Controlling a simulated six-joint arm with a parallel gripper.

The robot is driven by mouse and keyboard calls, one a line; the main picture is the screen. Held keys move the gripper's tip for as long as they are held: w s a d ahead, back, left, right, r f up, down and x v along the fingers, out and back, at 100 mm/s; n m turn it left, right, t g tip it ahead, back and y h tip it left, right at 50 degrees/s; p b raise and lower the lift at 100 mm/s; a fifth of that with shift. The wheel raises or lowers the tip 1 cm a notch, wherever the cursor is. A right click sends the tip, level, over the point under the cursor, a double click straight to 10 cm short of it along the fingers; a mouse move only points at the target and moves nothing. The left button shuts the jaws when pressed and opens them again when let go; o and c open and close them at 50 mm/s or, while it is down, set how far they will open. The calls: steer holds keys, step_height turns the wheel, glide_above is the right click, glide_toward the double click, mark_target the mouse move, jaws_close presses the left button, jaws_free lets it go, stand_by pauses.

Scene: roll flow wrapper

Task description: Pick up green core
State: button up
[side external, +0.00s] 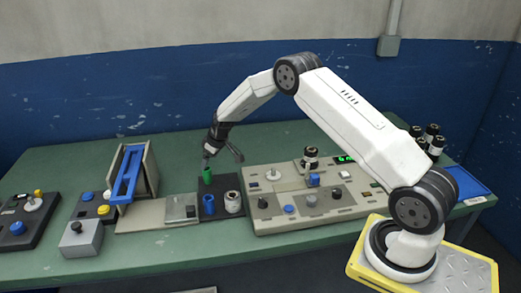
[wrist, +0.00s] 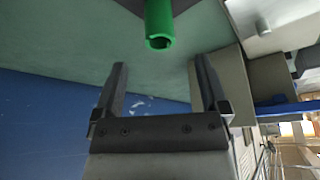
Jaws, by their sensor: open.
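The green core (side external: 207,175) is a short hollow tube standing upright at the back left of a dark holder plate (side external: 222,212). In the wrist view the green core (wrist: 158,22) shows at the top centre, with its open end visible. My gripper (side external: 222,154) is above and close to the green core in the side view. In the wrist view my gripper (wrist: 159,66) is open and empty. The green core lies beyond the fingertips, roughly in line with the gap between them, and no contact shows.
A blue core (side external: 208,204) and a white roll (side external: 233,202) stand on the same plate, in front of the green core. A control panel (side external: 285,222) is to the right. A frame with a blue bar (side external: 127,173) is to the left. Green table is clear behind.

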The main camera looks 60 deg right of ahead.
mark_target(206, 170)
steer(key=shift+f, duration=0.1)
steer(key=shift+x, duration=1.2)
steer(key=shift+w, duration=0.1)
steer(key=shift+x, duration=2.6)
jaws_close()
